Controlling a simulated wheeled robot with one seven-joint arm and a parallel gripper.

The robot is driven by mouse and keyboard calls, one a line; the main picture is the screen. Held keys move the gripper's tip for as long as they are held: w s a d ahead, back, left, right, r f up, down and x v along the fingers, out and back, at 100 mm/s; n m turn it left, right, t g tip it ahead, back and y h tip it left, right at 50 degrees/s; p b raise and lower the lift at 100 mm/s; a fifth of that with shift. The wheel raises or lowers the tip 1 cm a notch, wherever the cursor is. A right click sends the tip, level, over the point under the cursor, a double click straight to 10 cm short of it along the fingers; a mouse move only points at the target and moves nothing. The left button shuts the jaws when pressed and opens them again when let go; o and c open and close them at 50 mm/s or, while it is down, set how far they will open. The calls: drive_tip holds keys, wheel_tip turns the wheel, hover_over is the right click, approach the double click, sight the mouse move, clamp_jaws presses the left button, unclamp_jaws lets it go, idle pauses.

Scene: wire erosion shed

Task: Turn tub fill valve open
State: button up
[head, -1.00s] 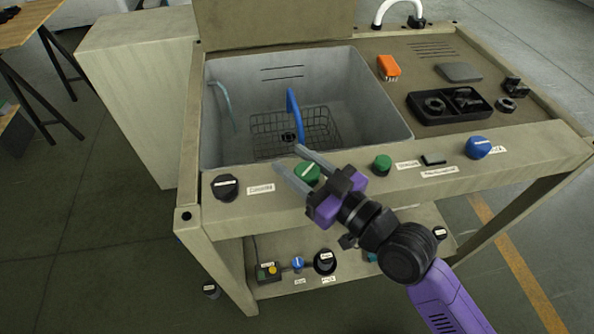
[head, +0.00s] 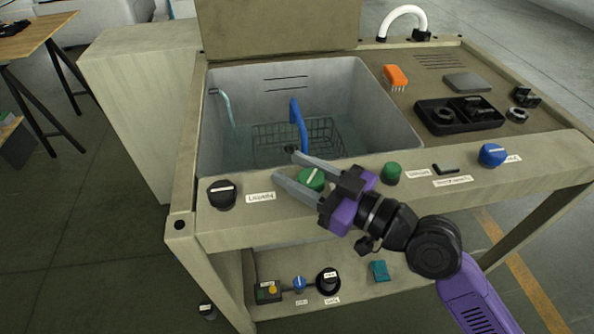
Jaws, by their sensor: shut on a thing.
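My gripper (head: 287,166) reaches over the front rail of the wash station from the right. Its two grey fingers lie on either side of a green knob (head: 312,179) with a white line across its top, and are shut on it. The fingers and palm hide this knob's label, so I cannot read whether it is the tub fill valve. The tub (head: 385,127) is a grey basin behind the rail. A pale teal spout tube (head: 226,106) hangs at its left wall, and a wire basket with a blue handle (head: 299,122) sits inside.
The rail also carries a black knob (head: 222,194), a second green knob (head: 391,172) and a blue knob (head: 493,154). An orange brush (head: 395,77) and a black tray (head: 434,124) lie on the right worktop. Small controls sit on the lower shelf (head: 400,283).

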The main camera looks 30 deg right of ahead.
sight(323, 187)
drive_tip(key=shift+f, duration=0.1)
drive_tip(key=o, duration=1.4)
drive_tip(key=b+v, duration=0.1)
drive_tip(key=v, duration=0.5)
drive_tip(key=shift+s+d+b, duration=0.2)
drive_tip(key=shift+s+b, duration=0.15)
drive_tip(key=shift+b, duration=0.05)
drive_tip(key=shift+s+d, duration=0.2)
drive_tip(key=shift+s, duration=0.3)
